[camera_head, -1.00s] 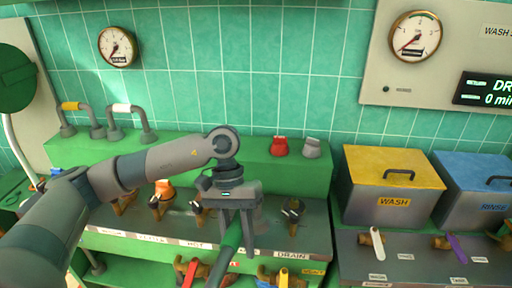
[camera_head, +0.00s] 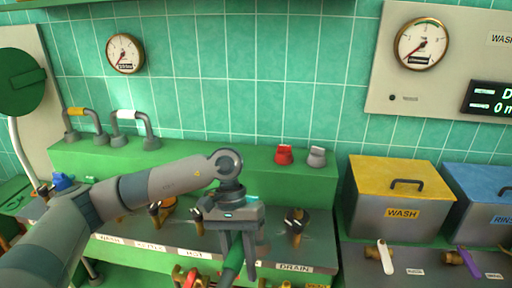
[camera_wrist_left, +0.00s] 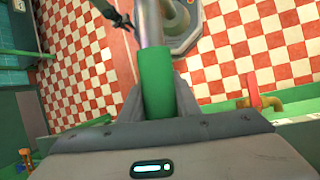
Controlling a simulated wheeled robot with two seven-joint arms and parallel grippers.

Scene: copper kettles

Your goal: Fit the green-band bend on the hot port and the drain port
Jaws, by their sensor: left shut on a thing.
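My left gripper (camera_head: 238,268) is shut on the green-band bend (camera_head: 234,258), whose green band sits between the fingers. In the left wrist view the band (camera_wrist_left: 156,85) is close in front of the gripper, with grey pipe (camera_wrist_left: 151,22) beyond it and the far part cut by the frame edge. The hot port (camera_head: 197,216) stands on the grey counter behind and left of the gripper, partly covered by my arm. The drain port (camera_head: 296,221) stands to the right, above its DRAIN label (camera_head: 294,267). The bend is in front of both ports, apart from them. My right gripper is out of view.
Two grey bends, with a yellow band (camera_head: 76,112) and a white band (camera_head: 127,115), stand on the green ledge (camera_head: 255,168) at back left. Red (camera_head: 284,155) and grey (camera_head: 317,157) knobs sit on the ledge. A yellow-lidded WASH box (camera_head: 393,208) is at right. Valve handles line the front.

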